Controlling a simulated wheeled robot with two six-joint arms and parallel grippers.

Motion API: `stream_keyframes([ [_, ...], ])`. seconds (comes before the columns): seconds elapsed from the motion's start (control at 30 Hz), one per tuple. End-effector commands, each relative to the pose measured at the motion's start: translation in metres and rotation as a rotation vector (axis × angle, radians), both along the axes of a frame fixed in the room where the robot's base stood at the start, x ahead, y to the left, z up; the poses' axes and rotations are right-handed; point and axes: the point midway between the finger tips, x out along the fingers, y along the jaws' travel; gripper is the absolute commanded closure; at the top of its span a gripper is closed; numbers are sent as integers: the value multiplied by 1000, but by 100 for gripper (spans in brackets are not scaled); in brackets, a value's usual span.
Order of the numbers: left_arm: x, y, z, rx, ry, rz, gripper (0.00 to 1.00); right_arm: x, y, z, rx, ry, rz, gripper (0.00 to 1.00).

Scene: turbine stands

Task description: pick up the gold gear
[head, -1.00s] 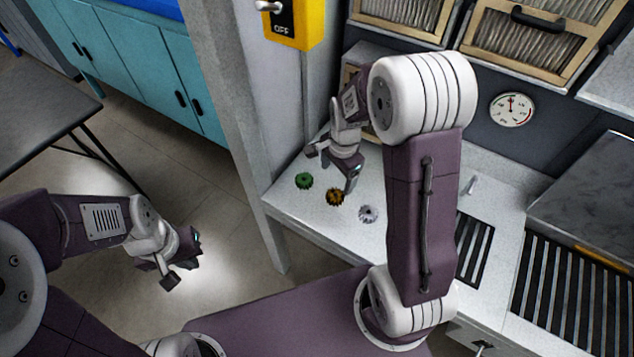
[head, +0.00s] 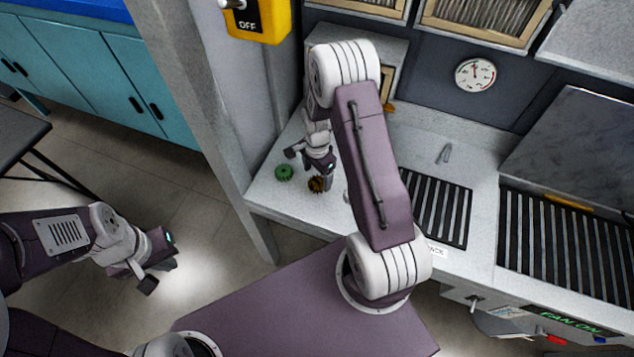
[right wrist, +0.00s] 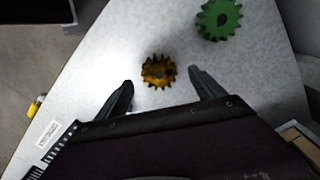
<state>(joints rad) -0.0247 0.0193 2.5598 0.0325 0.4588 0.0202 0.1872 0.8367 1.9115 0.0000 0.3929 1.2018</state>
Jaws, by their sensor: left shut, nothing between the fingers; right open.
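The gold gear (head: 317,184) lies on the light grey counter (head: 280,205), close to my right gripper (head: 309,168). In the right wrist view the gold gear (right wrist: 158,71) lies flat, ahead of and between the two fingertips. My right gripper (right wrist: 160,84) is open and empty, above the counter. How high it is above the gear I cannot tell. My left gripper (head: 160,268) is shut and empty over the floor, away from the counter.
A green gear (head: 284,172) lies left of the gold gear; it also shows in the right wrist view (right wrist: 219,18). A silver gear is mostly hidden behind my right arm. A grey pillar (head: 205,110) stands at the counter's left end. Slotted grilles (head: 440,208) lie to the right.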

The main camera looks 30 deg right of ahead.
Motion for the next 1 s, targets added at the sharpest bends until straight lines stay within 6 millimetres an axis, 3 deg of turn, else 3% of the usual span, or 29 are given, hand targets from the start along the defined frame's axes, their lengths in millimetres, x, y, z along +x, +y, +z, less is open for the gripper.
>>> stream_keyframes([
  [0.2,0,0,9,0,0,0,100,-1,0,-32,1,2,0,21],
  [0.43,0,0,9,0,0,0,100,-1,0,-36,0,0,0,21],
  [0.47,0,0,9,0,0,0,100,-1,0,-36,0,0,0,24],
  [0.73,0,0,9,0,0,0,100,-1,0,-36,0,0,0,99],
  [1.0,0,0,9,0,0,0,100,0,0,-35,0,-1,0,100],
])
